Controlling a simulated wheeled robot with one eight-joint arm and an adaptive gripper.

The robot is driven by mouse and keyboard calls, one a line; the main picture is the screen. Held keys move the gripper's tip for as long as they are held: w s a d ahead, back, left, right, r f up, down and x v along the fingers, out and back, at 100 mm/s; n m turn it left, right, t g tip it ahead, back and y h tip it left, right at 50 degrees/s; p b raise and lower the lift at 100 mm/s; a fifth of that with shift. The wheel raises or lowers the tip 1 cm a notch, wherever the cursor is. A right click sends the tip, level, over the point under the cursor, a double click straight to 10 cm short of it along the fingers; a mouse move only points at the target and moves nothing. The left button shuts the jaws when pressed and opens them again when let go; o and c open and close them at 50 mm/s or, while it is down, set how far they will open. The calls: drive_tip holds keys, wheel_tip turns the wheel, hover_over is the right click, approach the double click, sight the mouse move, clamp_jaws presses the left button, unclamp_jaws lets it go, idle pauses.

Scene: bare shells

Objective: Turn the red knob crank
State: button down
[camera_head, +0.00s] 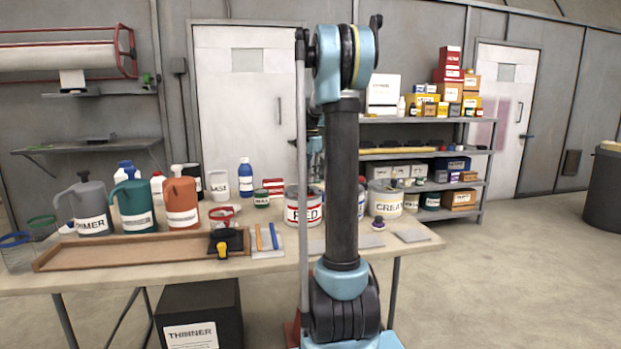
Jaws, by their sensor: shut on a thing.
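My arm stands upright in front of the camera and covers the middle of the view. Only a small part of my gripper (316,150) shows, left of the arm column, above the back of the workbench. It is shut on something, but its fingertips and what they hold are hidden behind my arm. I cannot make out a red knob crank. A white paint can labelled RED (299,211) stands on the workbench (270,262), below and slightly left of the gripper. Another can with a blue label (361,204) stands partly hidden behind the arm.
Grey, teal and orange jugs (182,203) stand at left behind a wooden tray (130,250). A red-rimmed round item (222,212) and a black item (226,241) lie right of them. A can (385,201) stands right of my arm. Loaded shelves (480,122) stand behind.

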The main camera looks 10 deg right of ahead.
drive_tip(key=n, duration=0.2)
drive_tip(key=w+n, duration=0.1)
drive_tip(key=a+n, duration=0.1)
drive_tip(key=n, duration=0.1)
drive_tip(key=shift+w+a+n, duration=0.1)
drive_tip(key=shift+w+n, duration=0.2)
drive_tip(key=shift+w, duration=0.05)
drive_tip(key=n, duration=0.1)
drive_tip(key=a+n, duration=0.1)
drive_tip(key=n, duration=0.1)
drive_tip(key=w+n, duration=0.1)
drive_tip(key=n, duration=0.1)
drive_tip(key=shift+a, duration=0.4)
drive_tip(key=n, duration=0.2)
drive_tip(key=a+n, duration=0.1)
drive_tip(key=n, duration=0.1)
drive_tip(key=a+n, duration=0.1)
drive_tip(key=shift+s+n, duration=0.1)
drive_tip(key=shift+n, duration=0.3)
drive_tip(key=shift+s+a+n, duration=0.15)
drive_tip(key=shift+a+n, duration=0.2)
drive_tip(key=shift+n, duration=0.75)
drive_tip(key=shift+s+a+n, duration=0.15)
drive_tip(key=shift+a+n, duration=0.15)
drive_tip(key=shift+n, duration=0.8)
drive_tip(key=c, duration=1.4)
unclamp_jaws()
